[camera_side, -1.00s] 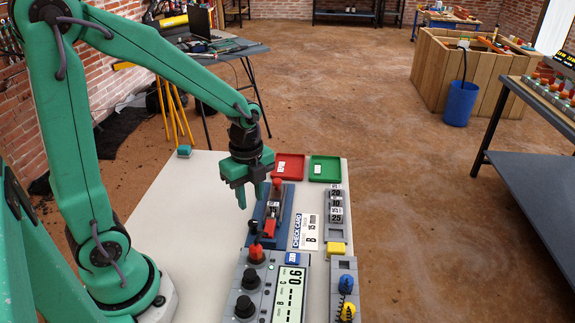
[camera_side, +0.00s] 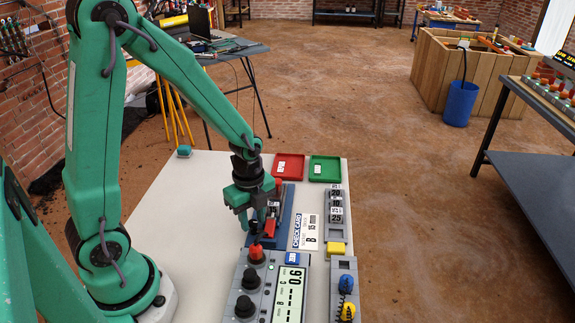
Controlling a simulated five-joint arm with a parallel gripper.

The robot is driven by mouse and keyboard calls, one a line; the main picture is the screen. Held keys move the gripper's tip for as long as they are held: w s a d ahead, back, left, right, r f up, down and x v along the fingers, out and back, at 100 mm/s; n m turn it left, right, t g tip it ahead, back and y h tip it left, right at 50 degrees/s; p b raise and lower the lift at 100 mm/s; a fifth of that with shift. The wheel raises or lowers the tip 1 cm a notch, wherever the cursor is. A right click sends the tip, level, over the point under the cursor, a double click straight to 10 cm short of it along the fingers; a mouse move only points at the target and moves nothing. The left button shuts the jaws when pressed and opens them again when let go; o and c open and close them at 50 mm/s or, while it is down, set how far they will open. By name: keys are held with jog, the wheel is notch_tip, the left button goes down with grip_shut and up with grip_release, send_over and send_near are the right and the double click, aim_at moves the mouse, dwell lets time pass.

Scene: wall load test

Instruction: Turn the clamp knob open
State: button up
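My gripper (camera_side: 252,220) points down, its two green fingers apart with nothing visible between them. It is above the near left end of a blue clamp fixture (camera_side: 284,222), just behind the grey control box (camera_side: 237,288). The fixture carries a red block (camera_side: 271,211) and a red knob (camera_side: 279,184) at its far end, partly covered by my gripper. Another red knob (camera_side: 256,252) stands on the control box, a little below the fingertips in the picture. No label shows which red knob is the clamp knob.
Black knobs (camera_side: 244,306) and a display (camera_side: 289,294) are on the control box. A check card (camera_side: 307,231) and a grey block rack (camera_side: 335,232) are to the right. Red (camera_side: 289,158) and green (camera_side: 325,160) trays are at the back.

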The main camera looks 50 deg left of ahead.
grip_shut()
